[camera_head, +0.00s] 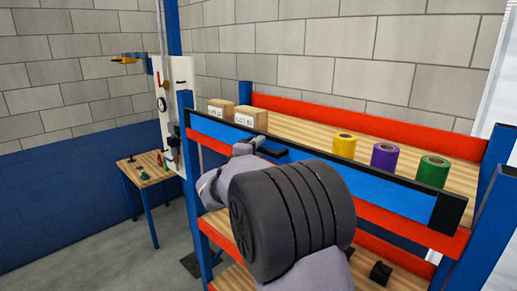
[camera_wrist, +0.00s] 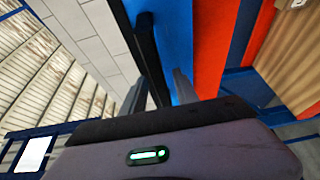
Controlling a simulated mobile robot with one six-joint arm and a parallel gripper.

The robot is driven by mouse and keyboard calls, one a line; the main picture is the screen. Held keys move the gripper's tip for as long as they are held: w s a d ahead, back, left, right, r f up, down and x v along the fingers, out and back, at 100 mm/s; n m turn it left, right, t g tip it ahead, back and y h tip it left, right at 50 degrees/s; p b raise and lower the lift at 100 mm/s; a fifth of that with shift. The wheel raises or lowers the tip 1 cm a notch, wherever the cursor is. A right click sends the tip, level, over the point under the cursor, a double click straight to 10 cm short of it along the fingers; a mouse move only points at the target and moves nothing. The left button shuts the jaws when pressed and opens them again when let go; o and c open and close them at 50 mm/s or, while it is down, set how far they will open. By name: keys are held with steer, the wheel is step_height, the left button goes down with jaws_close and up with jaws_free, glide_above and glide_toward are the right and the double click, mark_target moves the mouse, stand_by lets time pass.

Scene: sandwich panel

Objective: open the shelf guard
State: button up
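The shelf guard (camera_head: 381,193) is a long blue panel with a black rim. It stands upright along the front of the upper shelf, and my arm hides part of it. My gripper (camera_head: 257,145) is at the guard's upper edge, left of its middle. In the wrist view, the gripper's two fingers (camera_wrist: 159,92) are apart. A black bar of the guard (camera_wrist: 146,45) runs down between them, with the guard's blue face beside it. Some blue shows between the bar and the right finger. Whether the fingers touch the guard is unclear.
Two cardboard boxes (camera_head: 250,117) and yellow (camera_head: 344,145), purple (camera_head: 384,156) and green (camera_head: 432,171) rolls stand on the upper shelf behind the guard. A black part (camera_head: 380,273) lies on the lower shelf. A small table (camera_head: 148,172) stands at the left.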

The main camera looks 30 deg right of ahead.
steer(key=shift+d, duration=0.1)
steer(key=shift+c, duration=0.8)
steer(key=shift+w, duration=0.1)
jaws_close()
steer(key=shift+f, duration=0.1)
